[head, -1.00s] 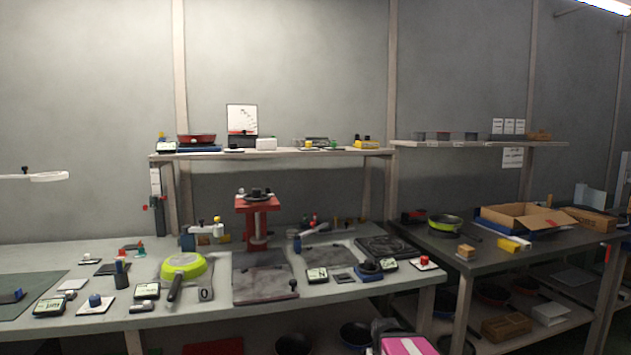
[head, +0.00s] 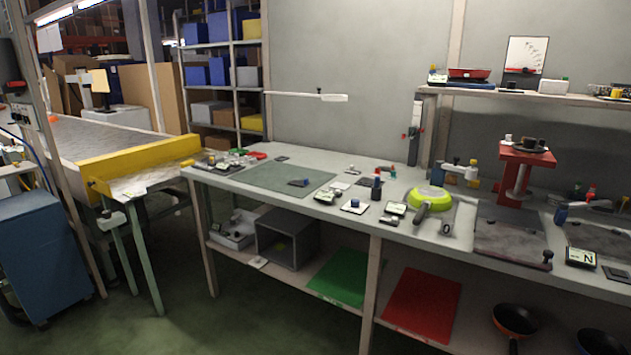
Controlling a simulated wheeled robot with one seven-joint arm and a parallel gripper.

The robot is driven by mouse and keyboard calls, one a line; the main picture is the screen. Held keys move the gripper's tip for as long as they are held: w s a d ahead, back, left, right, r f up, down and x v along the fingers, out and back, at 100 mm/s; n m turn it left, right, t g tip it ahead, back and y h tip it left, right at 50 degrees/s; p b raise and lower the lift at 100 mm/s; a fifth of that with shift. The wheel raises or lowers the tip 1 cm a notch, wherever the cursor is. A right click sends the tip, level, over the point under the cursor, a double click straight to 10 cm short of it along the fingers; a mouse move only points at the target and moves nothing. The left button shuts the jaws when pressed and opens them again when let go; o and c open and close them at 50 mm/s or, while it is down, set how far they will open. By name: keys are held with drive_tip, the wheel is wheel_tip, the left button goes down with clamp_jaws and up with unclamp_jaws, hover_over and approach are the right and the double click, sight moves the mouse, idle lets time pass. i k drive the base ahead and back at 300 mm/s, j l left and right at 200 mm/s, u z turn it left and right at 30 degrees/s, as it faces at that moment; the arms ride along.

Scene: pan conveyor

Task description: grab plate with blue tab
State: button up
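A small light plate with a blue knob-like tab (head: 354,206) lies near the front edge of the long workbench, left of the green pan. A dark flat piece with a blue part (head: 299,183) lies on the grey-green mat further left. I cannot tell which of these is the plate with the blue tab. My gripper is not in view.
The workbench (head: 222,177) also holds a lime-green pan (head: 428,197), small display boxes (head: 325,197) and a red press (head: 518,180). A conveyor with a yellow guard (head: 137,162) and a blue cabinet (head: 40,250) stand left. The floor (head: 235,325) in front looks clear.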

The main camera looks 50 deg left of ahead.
sight(301, 183)
drive_tip(key=u, duration=2.25)
drive_tip(key=i+j+u, duration=0.15)
drive_tip(key=u, duration=0.25)
drive_tip(key=i+u, duration=0.45)
drive_tip(key=k, duration=0.05)
